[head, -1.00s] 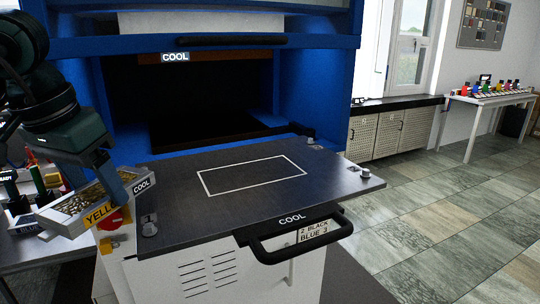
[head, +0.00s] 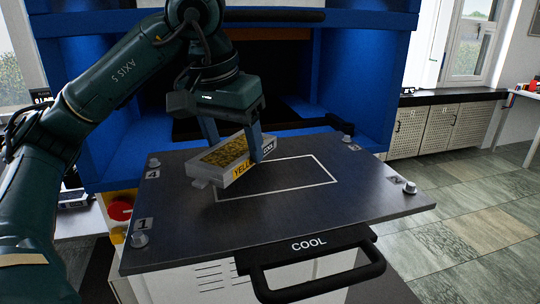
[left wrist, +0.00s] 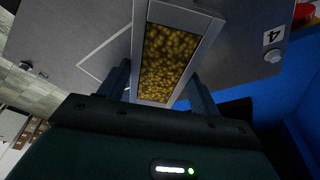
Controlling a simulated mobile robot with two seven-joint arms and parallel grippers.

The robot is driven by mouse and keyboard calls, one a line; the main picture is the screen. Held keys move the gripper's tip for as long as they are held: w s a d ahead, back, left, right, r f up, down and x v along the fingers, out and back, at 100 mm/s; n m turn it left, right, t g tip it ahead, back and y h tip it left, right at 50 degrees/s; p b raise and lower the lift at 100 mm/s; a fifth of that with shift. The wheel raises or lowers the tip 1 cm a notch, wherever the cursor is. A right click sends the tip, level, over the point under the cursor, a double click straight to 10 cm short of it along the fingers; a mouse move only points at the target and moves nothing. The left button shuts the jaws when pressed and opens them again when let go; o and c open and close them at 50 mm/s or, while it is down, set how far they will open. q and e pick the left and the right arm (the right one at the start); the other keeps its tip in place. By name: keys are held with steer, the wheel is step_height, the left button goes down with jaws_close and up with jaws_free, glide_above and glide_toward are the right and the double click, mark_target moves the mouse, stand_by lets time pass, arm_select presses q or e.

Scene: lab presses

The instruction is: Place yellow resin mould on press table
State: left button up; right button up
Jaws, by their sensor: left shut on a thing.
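The yellow resin mould (head: 226,161) is a grey rectangular tray with gold-yellow grains inside and a yellow label on its side. My left gripper (head: 234,150) is shut on it, one finger at each long side. The mould is tilted in the head view, over the left part of the white outline on the press table (head: 330,213). Whether it touches the table I cannot tell. In the left wrist view the mould (left wrist: 167,55) lies between the fingers of my left gripper (left wrist: 160,85), above the table. My right gripper is not in view.
The dark press table has metal knobs at its corners, one being the front left knob (head: 139,239). A black handle (head: 320,272) sticks out in front under a COOL label. The blue press frame (head: 350,95) rises behind. The right part of the outline is bare.

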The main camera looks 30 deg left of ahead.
mark_target(273, 173)
arm_select(q)
steer(key=w+d, duration=0.1)
steer(key=w+d+p, duration=0.1)
steer(key=w+d, duration=0.1)
steer(key=shift+w+r, duration=0.15)
steer(key=shift+w, duration=0.1)
steer(key=shift+w+d, duration=0.15)
steer(key=shift+w, duration=0.05)
steer(key=shift+w+d, duration=0.25)
steer(key=x, duration=0.2)
steer(key=p+x, duration=0.1)
steer(key=shift+s+f, duration=0.2)
steer(key=shift+s, duration=0.1)
steer(key=shift+f, duration=0.2)
steer(key=shift+d, duration=0.1)
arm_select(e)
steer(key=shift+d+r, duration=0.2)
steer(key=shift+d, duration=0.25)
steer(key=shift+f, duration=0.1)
